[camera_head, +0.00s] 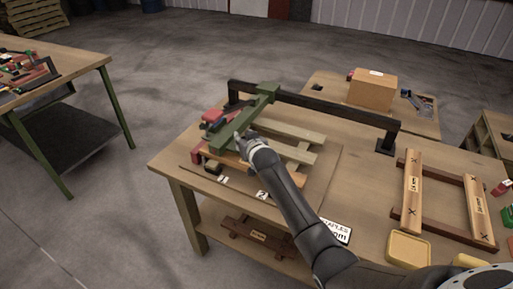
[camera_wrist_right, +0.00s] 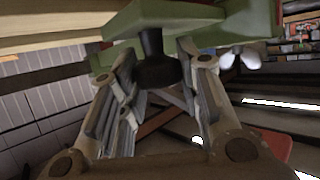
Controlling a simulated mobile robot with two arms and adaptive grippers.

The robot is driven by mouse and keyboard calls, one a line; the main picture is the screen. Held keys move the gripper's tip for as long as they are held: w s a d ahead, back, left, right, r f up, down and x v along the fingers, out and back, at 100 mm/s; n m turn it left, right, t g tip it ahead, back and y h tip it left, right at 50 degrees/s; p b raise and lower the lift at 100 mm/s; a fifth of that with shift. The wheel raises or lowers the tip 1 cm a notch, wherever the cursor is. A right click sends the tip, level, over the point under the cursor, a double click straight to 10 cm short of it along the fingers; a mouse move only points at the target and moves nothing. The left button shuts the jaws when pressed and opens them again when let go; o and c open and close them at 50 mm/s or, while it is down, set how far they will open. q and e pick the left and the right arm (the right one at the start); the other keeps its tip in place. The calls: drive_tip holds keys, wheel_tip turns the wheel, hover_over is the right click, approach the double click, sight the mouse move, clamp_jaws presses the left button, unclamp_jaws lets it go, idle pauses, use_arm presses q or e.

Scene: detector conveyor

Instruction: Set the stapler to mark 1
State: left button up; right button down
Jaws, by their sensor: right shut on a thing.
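The green stapler (camera_head: 264,97) is mounted on a black rail (camera_head: 325,108), and its long green arm reaches toward the front over the wooden slats (camera_head: 290,132). The label for mark 1 (camera_head: 223,179) lies at the table's left front, with mark 2 (camera_head: 262,195) to its right. My right gripper (camera_head: 243,143) is at the front end of the stapler. In the right wrist view, my right gripper (camera_wrist_right: 158,85) has its fingers around a black knob (camera_wrist_right: 153,62) under the stapler's green body (camera_wrist_right: 190,20). My left gripper is not in view.
Red parts (camera_head: 212,116) sit at the slats' left. A slatted wooden frame (camera_head: 412,190), a yellow tray (camera_head: 408,249) and a sign (camera_head: 336,232) are on the right. A cardboard box (camera_head: 371,90) stands on the table behind. Another table (camera_head: 85,72) is at far left.

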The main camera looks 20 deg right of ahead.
drive_tip(key=shift+w+a+r, duration=0.15)
drive_tip(key=shift+w+a, duration=0.2)
drive_tip(key=shift+w, duration=0.05)
drive_tip(key=c, duration=1.1)
unclamp_jaws()
drive_tip(key=shift+s, duration=0.35)
drive_tip(key=v, duration=1.1)
drive_tip(key=shift+s, duration=0.15)
